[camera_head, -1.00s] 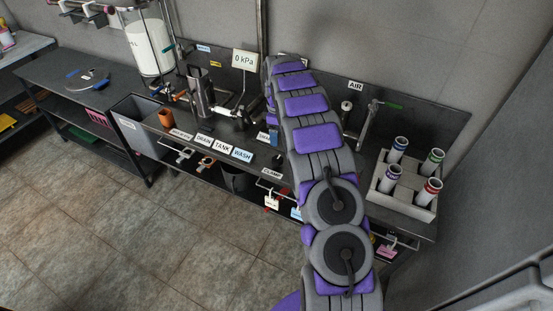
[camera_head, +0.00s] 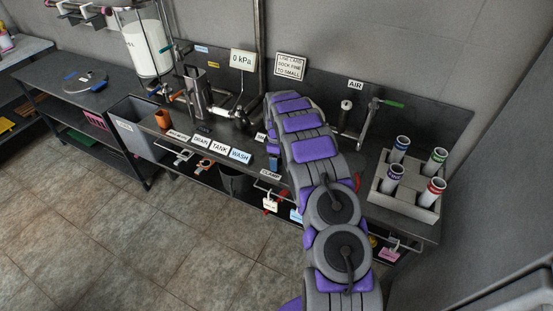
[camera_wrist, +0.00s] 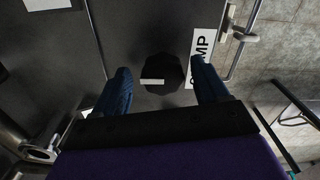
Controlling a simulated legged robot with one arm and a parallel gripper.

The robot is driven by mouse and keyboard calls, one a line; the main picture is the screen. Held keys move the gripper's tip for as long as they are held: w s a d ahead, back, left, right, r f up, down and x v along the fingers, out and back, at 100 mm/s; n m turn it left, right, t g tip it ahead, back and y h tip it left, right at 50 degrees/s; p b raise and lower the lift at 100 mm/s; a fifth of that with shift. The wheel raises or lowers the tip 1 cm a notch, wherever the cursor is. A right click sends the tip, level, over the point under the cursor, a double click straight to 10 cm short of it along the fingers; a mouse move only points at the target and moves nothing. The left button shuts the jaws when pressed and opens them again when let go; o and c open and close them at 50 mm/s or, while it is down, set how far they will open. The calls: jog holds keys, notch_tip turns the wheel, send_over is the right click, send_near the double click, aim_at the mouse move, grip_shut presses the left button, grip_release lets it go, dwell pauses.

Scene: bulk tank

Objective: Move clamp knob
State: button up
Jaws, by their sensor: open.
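The clamp knob (camera_wrist: 164,74) is a black faceted knob with a white mark on its top. In the wrist view it stands on the dark bench top beside the CLAMP label (camera_wrist: 201,60). My gripper (camera_wrist: 160,86) is open, with one blue finger on each side of the knob and a visible gap to each. I cannot tell how far the fingertips are above or below the knob's top. In the head view my arm hides the knob; the CLAMP label (camera_head: 270,174) shows at the bench's front edge.
A rail (camera_wrist: 242,40) runs along the bench's front edge, near the label. A rack (camera_head: 404,203) of several colour-banded tubes stands right of my arm.

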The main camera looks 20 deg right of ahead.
jog(key=shift+a, duration=0.1)
jog(key=shift+c, duration=0.4)
jog(key=shift+a, duration=0.2)
jog(key=c, duration=1)
